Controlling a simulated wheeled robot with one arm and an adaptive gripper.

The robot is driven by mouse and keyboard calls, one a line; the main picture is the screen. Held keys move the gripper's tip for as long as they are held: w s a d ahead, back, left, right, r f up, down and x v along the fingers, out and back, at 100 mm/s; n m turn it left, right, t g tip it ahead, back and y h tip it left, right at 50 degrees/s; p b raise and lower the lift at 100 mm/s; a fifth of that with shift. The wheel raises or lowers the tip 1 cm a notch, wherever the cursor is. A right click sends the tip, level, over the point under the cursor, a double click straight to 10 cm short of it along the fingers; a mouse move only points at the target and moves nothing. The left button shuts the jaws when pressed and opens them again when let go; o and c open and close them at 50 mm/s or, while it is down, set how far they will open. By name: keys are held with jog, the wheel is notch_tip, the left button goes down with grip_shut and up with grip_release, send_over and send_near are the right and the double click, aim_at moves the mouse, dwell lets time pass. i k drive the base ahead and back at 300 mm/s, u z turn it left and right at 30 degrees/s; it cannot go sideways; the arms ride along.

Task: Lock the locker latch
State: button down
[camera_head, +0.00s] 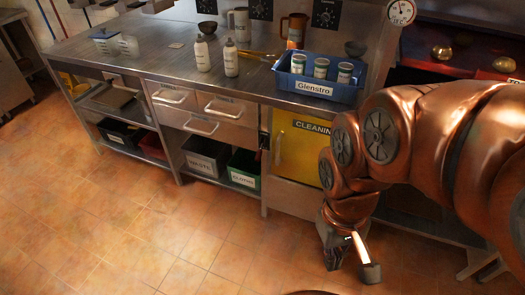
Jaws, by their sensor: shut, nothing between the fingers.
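The locker is a yellow door (300,152) labelled "CLEANING", set under the steel counter right of the drawers. It looks shut in its frame. My copper arm covers the door's right side. My gripper (354,264) hangs low over the tiled floor, below and right of the locker door and apart from it. It is shut and empty.
A blue bin (318,89) labelled "Glenstro" with several jars stands on the counter above the locker. Drawers (209,121) with bar handles are to the left, over waste boxes (206,157) on a low shelf. The floor (130,225) in front is clear.

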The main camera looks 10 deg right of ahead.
aim_at(258, 154)
jog(key=u, duration=0.15)
jog(key=k, duration=0.4)
jog(key=u, duration=0.6)
jog(key=k, duration=0.95)
jog(key=z, duration=0.05)
jog(key=i, duration=0.5)
jog(key=z, duration=0.6)
jog(key=i, duration=1.35)
jog(key=u, duration=0.85)
jog(key=i, duration=0.25)
jog(key=u, duration=0.35)
